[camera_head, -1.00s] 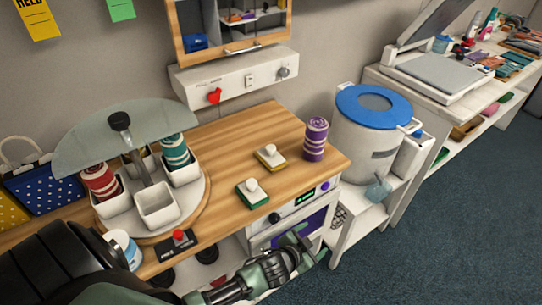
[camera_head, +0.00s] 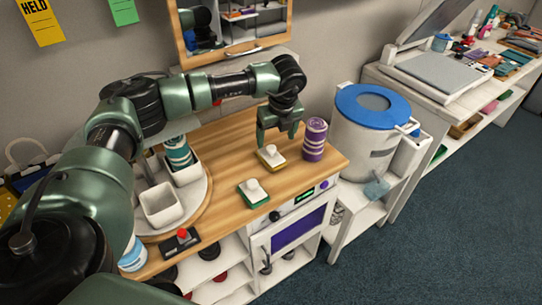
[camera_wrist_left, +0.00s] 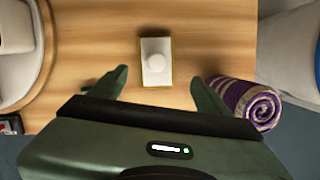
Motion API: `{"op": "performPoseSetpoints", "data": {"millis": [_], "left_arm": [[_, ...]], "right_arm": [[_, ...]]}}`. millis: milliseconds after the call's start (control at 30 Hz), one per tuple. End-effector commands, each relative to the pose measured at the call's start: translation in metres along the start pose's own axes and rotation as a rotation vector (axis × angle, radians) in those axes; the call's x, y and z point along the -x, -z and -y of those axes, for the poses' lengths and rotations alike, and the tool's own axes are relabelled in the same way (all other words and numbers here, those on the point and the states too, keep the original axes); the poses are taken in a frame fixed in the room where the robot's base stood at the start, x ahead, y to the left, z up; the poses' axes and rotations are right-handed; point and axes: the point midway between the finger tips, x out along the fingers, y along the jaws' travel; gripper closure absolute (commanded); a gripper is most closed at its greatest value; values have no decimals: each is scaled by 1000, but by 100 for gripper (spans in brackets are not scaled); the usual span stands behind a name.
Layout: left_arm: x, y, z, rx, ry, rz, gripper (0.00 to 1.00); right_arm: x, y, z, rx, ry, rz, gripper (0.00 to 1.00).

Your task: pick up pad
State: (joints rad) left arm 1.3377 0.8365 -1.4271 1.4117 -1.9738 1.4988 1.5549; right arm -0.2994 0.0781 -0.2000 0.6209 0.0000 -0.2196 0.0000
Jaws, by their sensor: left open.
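A similar pad with a green edge (camera_head: 253,192) lies nearer the counter's front. My left gripper (camera_head: 277,139) is open and empty, pointing down just above the yellow-edged pad. In the left wrist view, the yellow-edged pad (camera_wrist_left: 156,62) appears beyond and between the open fingers (camera_wrist_left: 158,80), apart from both. My right gripper is not in view.
A purple and white roll (camera_head: 315,140) stands close to the right of the yellow-edged pad, near my right-hand finger. A round carousel with white bins (camera_head: 163,204) and a red-button box (camera_head: 181,242) are left. A white bucket with blue lid (camera_head: 372,115) stands right.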

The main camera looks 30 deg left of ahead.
Motion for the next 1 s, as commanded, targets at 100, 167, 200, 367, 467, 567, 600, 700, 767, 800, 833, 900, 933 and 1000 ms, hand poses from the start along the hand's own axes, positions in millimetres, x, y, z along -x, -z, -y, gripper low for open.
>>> {"op": "performPoseSetpoints", "data": {"millis": [100, 167, 200, 367, 467, 567, 600, 700, 767, 800, 833, 900, 933, 1000], "left_arm": [[-6, -8, -6, 13, -21, 20, 23], [-13, -8, -6, 13, -21, 20, 23], [-18, -7, -6, 12, -21, 19, 23], [-35, -8, -8, 12, -21, 19, 23], [-51, -7, -8, 10, -20, 18, 23], [-66, -7, -8, 10, -18, 17, 23], [-70, -7, -8, 10, -17, 17, 23], [-74, -7, -8, 10, -15, 17, 23], [-75, -7, -7, 10, -15, 17, 23], [-75, -7, -7, 10, -14, 17, 23], [-75, -7, -7, 10, -15, 17, 23], [-75, -7, -8, 10, -15, 17, 26], [-75, -7, -8, 10, -15, 17, 34], [-75, -7, -8, 10, -15, 17, 53]], "right_arm": [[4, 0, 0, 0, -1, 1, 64], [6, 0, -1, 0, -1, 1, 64], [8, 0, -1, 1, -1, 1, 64], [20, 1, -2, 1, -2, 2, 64], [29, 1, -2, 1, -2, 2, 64], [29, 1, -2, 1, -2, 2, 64], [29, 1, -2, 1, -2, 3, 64], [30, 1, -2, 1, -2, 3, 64], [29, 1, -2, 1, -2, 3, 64], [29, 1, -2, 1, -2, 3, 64], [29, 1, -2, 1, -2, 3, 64], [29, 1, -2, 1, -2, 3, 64], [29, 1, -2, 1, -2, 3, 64], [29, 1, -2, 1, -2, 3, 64]]}}
